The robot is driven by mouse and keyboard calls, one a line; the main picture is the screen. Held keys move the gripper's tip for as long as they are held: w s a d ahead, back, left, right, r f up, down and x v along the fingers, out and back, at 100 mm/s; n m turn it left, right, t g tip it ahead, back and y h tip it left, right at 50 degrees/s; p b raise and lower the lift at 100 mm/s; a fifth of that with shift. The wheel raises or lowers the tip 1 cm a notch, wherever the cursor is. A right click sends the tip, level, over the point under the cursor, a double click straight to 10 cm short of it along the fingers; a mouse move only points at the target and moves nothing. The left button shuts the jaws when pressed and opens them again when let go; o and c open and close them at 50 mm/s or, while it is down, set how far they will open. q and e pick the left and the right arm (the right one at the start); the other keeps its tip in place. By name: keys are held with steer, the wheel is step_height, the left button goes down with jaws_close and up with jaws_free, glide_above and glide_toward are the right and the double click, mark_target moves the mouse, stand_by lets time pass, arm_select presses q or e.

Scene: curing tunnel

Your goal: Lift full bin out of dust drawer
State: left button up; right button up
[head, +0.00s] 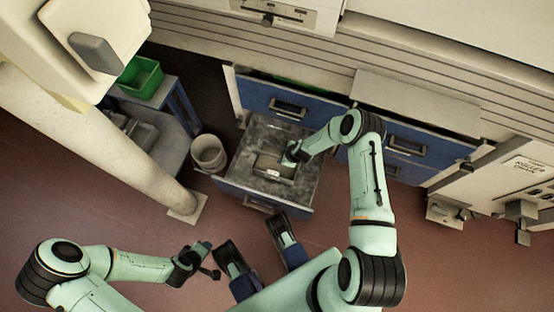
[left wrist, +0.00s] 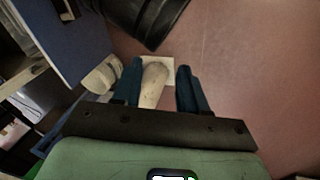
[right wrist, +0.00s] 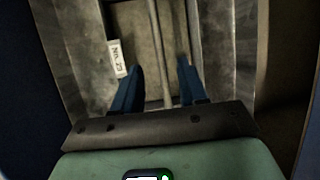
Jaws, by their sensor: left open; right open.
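The dust drawer (head: 235,178) is pulled out of the blue cabinet, its inside grey and dusty. The bin (head: 265,163) sits inside it, with a small white label on its rim. In the right wrist view the label (right wrist: 118,58) reads like "No. 23" and brownish-grey contents show. A thin bar, seemingly the bin's handle (right wrist: 157,45), runs between the fingers of my right gripper (right wrist: 160,88). That gripper (head: 291,155) is open, down over the bin; contact cannot be told. My left gripper (head: 207,260) is open and empty, above the floor, away from the drawer.
A pale bucket (head: 208,152) stands left of the drawer. A low table with a green crate (head: 140,77) is behind it. A white post (head: 110,145) slants down at the left. Closed blue drawers (head: 405,145) flank the right side. The red floor in front is mostly clear.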

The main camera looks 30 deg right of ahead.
mark_target(278, 157)
steer(key=shift+w+a+f, duration=0.1)
steer(key=shift+w+f, duration=0.2)
steer(key=shift+f, duration=0.3)
steer(key=shift+b+x, duration=0.75)
steer(key=shift+x, duration=0.4)
steer(key=shift+b+x, duration=0.45)
steer(key=shift+x, duration=0.65)
steer(key=shift+w+a+f, duration=0.15)
steer(key=shift+w, duration=0.1)
arm_select(q)
steer(key=shift+g, duration=0.3)
steer(key=f, duration=0.1)
steer(key=a+f, duration=0.1)
steer(key=s+f, duration=0.1)
steer(key=f, duration=0.1)
steer(key=shift+a+f, duration=0.1)
steer(key=shift+a, duration=0.1)
arm_select(e)
jaws_close()
